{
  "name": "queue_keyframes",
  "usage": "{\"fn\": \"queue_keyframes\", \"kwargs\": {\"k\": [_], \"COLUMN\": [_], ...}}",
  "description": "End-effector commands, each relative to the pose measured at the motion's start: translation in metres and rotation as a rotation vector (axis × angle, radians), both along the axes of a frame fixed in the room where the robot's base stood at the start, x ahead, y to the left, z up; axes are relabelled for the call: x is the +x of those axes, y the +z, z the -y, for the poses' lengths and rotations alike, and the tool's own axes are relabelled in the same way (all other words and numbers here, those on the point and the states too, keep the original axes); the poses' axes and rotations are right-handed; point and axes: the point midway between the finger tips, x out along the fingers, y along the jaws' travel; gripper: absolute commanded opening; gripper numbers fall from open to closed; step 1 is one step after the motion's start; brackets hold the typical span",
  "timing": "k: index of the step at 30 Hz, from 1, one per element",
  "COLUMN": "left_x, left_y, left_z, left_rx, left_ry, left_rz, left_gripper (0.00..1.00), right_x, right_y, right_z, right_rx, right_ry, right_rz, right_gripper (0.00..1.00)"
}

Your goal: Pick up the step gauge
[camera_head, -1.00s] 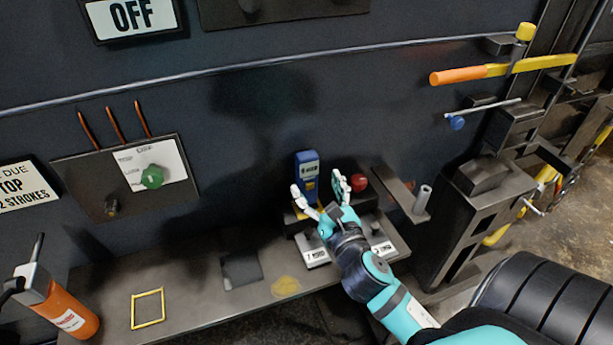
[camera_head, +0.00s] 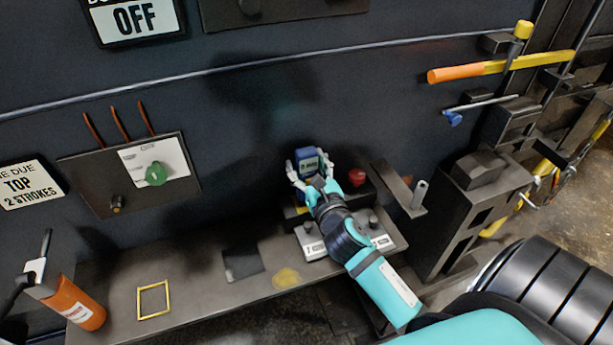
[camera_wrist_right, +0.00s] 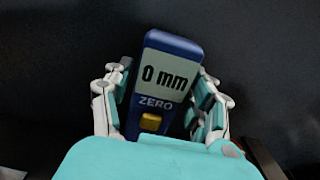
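The step gauge (camera_head: 308,163) is a blue upright handheld device with a grey display, standing on the dark ledge by the wall. In the right wrist view the step gauge (camera_wrist_right: 163,85) shows "0 mm", "ZERO" and a yellow button, leaning slightly in the picture. My right gripper (camera_head: 309,170) is open around it, one finger on each side. In the wrist view the right gripper (camera_wrist_right: 163,100) has its pads very close to the gauge's sides; contact is unclear. The gauge's lower end is hidden. My left gripper is not in view.
A red knob (camera_head: 357,176) stands just right of the gauge. Labelled blocks (camera_head: 314,248) lie below my right wrist. A yellow frame (camera_head: 153,299) and an orange cylinder (camera_head: 77,304) are at the left of the bench (camera_head: 205,290). A grey upright cylinder (camera_head: 419,194) is at the right.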

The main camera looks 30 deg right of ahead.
Motion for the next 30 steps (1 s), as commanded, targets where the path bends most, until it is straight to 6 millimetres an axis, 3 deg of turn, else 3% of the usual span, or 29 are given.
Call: {"fn": "queue_keyframes", "kwargs": {"k": [1,12,23,30], "left_x": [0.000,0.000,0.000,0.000], "left_y": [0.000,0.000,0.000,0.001], "left_z": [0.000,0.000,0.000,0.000], "left_rx": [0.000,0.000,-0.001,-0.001], "left_ry": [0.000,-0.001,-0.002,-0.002], "left_rz": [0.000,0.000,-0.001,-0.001], "left_gripper": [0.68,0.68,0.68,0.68], "right_x": [0.000,0.000,0.000,0.000], "right_y": [0.000,0.001,0.007,0.034], "right_z": [0.000,0.000,0.000,0.000], "right_rx": [0.000,-0.001,-0.004,-0.006], "right_ry": [0.000,0.001,0.002,0.002], "right_rz": [0.000,0.001,0.002,0.006], "right_gripper": [0.48,0.03,0.03,0.03]}}
